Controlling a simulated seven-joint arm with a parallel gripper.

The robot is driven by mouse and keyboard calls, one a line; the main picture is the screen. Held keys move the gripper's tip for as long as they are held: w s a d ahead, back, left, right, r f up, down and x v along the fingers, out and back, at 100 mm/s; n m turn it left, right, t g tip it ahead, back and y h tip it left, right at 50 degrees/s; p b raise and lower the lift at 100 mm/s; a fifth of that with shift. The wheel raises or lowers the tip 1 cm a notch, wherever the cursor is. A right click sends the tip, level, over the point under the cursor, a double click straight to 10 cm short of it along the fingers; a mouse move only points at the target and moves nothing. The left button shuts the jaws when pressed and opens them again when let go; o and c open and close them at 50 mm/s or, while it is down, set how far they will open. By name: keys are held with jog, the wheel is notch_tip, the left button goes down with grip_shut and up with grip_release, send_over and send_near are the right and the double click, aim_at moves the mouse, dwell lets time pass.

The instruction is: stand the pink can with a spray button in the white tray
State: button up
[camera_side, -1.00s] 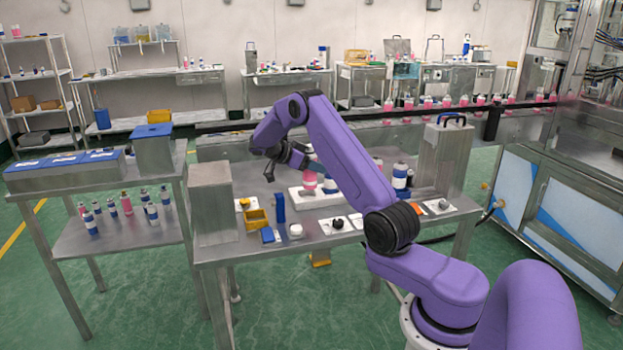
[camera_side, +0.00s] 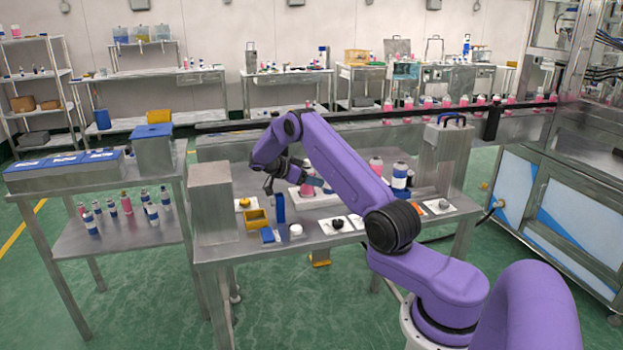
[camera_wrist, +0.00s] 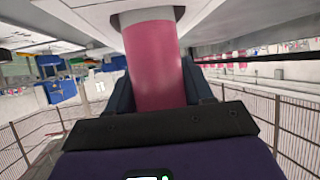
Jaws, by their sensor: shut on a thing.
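A pink can (camera_side: 307,190) stands roughly upright at the left part of the white tray (camera_side: 327,203) on the metal table in the side view. My gripper (camera_side: 311,181) reaches across it from the left, at about mid-height, and is shut on it. In the wrist view the pink can (camera_wrist: 155,65) fills the space between the two dark fingers (camera_wrist: 160,92), with a white end at the picture's top. Its spray button cannot be made out. Whether its base touches the tray is unclear.
A conveyor runs behind.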

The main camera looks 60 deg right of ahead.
jog(key=o, duration=1.2)
jog(key=shift+c, duration=0.2)
jog(key=shift+r, duration=0.15)
jog(key=v, duration=0.7)
jog(key=shift+w+a, duration=0.15)
jog(key=shift+a, duration=0.05)
jog(key=shift+r, duration=0.1)
